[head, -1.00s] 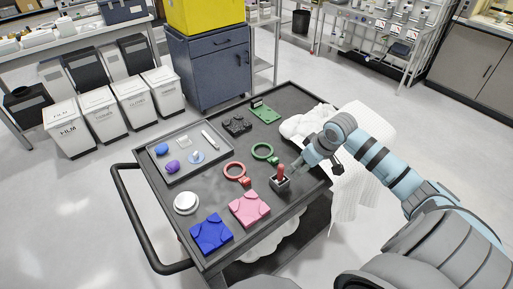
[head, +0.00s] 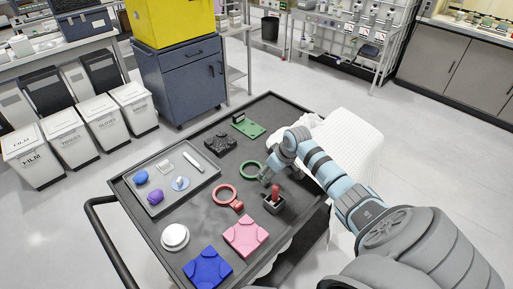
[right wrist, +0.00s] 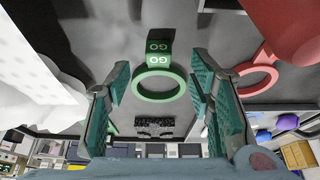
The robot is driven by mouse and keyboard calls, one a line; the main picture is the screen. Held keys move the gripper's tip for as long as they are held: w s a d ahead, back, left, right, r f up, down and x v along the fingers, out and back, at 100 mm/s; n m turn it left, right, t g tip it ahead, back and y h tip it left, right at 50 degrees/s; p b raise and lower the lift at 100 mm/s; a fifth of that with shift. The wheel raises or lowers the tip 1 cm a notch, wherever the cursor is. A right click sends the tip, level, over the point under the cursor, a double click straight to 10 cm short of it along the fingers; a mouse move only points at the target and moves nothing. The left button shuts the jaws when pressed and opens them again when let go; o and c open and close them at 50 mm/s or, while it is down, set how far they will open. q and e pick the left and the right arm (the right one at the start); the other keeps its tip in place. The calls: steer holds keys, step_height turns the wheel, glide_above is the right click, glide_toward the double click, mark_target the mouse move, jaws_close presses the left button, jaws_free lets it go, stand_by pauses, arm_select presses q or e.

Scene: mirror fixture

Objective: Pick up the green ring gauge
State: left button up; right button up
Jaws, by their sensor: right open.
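The green ring gauge (head: 243,168) lies on the black cart top, its right part hidden by my right gripper in the head view. In the right wrist view the green ring (right wrist: 139,88) shows whole, with its tab marked "GO" (right wrist: 158,49) pointing up in the picture. My right gripper (head: 268,178) is open and empty at the ring's right side. In the right wrist view the right gripper's fingers (right wrist: 160,74) appear on either side of the ring; I cannot tell whether they touch it. My left gripper is not in view.
A red ring gauge (head: 216,192) lies left of the gripper, and a dark block with a red handle (head: 275,201) stands close in front. White cloth (head: 345,140) lies at the right edge. A grey tray (head: 205,182), pink block (head: 245,236) and blue block (head: 207,267) fill the left and front.

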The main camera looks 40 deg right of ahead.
steer(key=b+x, duration=0.1)
steer(key=x, duration=0.3)
steer(key=shift+d+f, duration=0.1)
steer(key=shift+s, duration=0.1)
jaws_close()
